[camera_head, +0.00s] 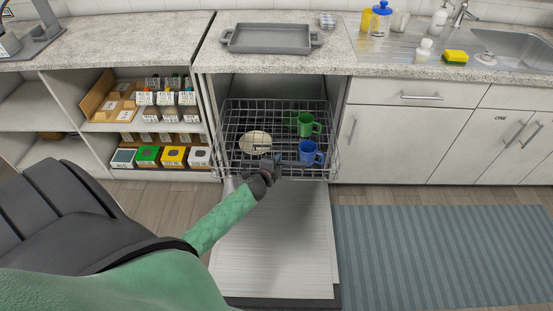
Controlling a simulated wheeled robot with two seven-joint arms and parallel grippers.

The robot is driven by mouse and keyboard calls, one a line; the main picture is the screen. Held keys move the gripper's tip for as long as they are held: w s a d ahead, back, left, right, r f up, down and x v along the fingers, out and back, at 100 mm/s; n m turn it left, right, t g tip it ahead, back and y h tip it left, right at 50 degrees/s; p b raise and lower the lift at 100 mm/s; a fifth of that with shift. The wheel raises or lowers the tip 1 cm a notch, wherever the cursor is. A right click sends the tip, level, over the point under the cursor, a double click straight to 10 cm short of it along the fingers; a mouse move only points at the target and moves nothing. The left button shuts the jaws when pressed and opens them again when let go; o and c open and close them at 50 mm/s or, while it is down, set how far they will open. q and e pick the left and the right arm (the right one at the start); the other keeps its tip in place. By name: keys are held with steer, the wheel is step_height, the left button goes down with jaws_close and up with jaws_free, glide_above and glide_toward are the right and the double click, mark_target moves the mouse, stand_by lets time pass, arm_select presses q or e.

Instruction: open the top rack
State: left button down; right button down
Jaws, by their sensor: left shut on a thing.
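The top rack (232,140) is a wire dishwasher rack under the counter, and it stands pulled out over the lowered dishwasher door (275,240). It holds a green mug (307,124), a blue mug (309,153) and a pale round dish (254,144). My left gripper (276,165) is at the rack's front edge, near its middle, and is shut on the rack. The fingertips are small and partly hidden by the hand. My right gripper is not in view.
A grey tray (270,39) lies on the counter above. Open shelves (110,135) with boxes stand at the left. White cabinets (400,140) and a sink (505,45) are at the right. A striped blue rug (440,250) lies on the floor right of the door.

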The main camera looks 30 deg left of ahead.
arm_select(q)
steer(key=c, duration=1.7)
jaws_free()
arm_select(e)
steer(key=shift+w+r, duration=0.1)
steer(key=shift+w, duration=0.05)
arm_select(q)
steer(key=shift+s, duration=0.1)
